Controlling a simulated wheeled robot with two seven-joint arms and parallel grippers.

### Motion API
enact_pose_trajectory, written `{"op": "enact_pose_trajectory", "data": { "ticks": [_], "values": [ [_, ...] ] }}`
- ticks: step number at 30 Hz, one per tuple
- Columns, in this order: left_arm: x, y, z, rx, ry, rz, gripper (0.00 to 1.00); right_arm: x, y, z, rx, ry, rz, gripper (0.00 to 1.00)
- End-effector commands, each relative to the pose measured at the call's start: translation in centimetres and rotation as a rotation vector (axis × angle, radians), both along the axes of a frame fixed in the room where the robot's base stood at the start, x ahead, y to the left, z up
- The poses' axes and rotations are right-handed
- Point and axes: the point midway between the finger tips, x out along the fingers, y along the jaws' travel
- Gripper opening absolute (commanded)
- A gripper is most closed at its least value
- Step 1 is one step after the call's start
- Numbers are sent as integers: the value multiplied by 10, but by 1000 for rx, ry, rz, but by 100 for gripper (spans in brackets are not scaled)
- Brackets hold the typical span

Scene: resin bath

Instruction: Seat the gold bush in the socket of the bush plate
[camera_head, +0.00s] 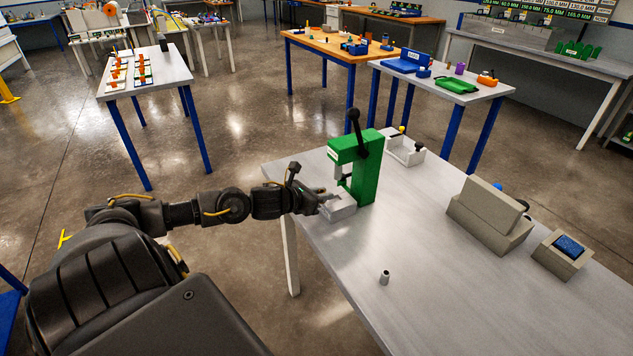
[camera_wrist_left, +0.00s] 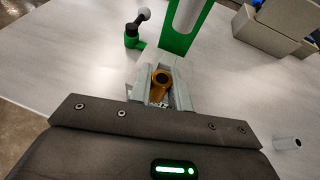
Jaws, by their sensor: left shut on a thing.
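The gold bush (camera_wrist_left: 160,78) sits between the two grey fingers of my left gripper (camera_wrist_left: 163,88) in the left wrist view, its round hole facing the camera. The fingers are shut on it. In the head view my left gripper (camera_head: 324,200) is at the front of the green press (camera_head: 366,172), over or against a light grey block (camera_head: 343,212), which looks like the bush plate. The bush cannot be made out there. The socket is hidden, so I cannot tell whether the bush is over it or in it. My right gripper is not in view.
A white tray (camera_head: 405,152) is behind the press. A beige box (camera_head: 488,216) and a beige unit with a blue top (camera_head: 563,254) stand at the right. The middle of the table is clear.

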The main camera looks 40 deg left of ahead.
Motion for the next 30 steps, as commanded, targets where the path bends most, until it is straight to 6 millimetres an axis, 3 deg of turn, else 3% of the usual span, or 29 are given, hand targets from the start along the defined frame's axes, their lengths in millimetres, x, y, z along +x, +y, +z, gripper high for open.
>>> {"op": "enact_pose_trajectory", "data": {
  "ticks": [30],
  "values": [
    [50,-15,-7,1,0,1,0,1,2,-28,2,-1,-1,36]
  ]
}}
